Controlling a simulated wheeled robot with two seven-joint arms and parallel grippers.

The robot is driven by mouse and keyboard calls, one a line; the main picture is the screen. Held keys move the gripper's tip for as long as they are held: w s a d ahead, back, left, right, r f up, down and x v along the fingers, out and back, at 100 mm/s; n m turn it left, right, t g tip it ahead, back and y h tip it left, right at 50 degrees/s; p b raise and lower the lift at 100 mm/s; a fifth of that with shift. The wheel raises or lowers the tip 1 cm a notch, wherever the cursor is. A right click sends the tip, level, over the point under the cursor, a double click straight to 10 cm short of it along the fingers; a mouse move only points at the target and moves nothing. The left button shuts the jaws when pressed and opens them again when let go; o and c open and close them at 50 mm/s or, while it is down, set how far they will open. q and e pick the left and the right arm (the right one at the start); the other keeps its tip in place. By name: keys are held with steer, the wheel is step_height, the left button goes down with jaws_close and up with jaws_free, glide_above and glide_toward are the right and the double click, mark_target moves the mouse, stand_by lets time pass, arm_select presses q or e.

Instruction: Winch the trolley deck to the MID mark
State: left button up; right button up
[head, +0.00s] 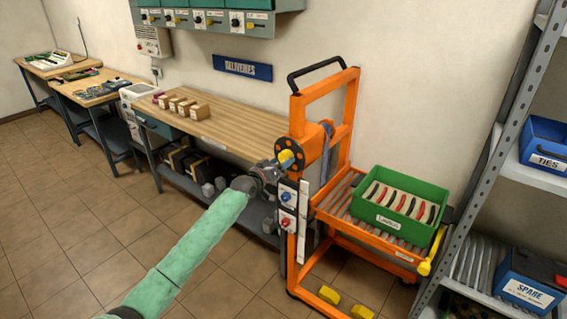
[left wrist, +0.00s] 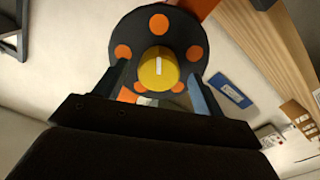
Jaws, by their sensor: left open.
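The orange trolley (head: 347,110) stands right of the bench. Its roller deck (head: 335,200) is low on the frame and carries a green crate (head: 379,220). A pale strip (head: 302,225) runs down the near post; no MID mark is legible. The black winch wheel with orange spots (head: 290,148) has a yellow knob (head: 286,157). The wheel (left wrist: 195,30) and knob (left wrist: 157,68) fill the upper middle of the left wrist view. My left gripper (head: 276,166) is open at the knob, its fingers (left wrist: 158,84) on either side. Contact cannot be told. My right gripper is not in view.
The wooden bench (head: 215,125) with small boxes stands behind my left arm. Blue and red switches (head: 287,208) sit on the trolley post, below the wheel. A grey shelf rack (head: 490,160) with blue bins stands at the right. The floor at left is clear.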

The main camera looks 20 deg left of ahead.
mark_target(283, 161)
arm_select(q)
steer(key=b+v, duration=0.1)
steer(key=v, duration=0.3)
steer(key=shift+w+f, duration=0.1)
steer(key=shift+f, duration=0.05)
steer(key=shift+s+a, duration=0.25)
steer(key=shift+s, duration=0.4)
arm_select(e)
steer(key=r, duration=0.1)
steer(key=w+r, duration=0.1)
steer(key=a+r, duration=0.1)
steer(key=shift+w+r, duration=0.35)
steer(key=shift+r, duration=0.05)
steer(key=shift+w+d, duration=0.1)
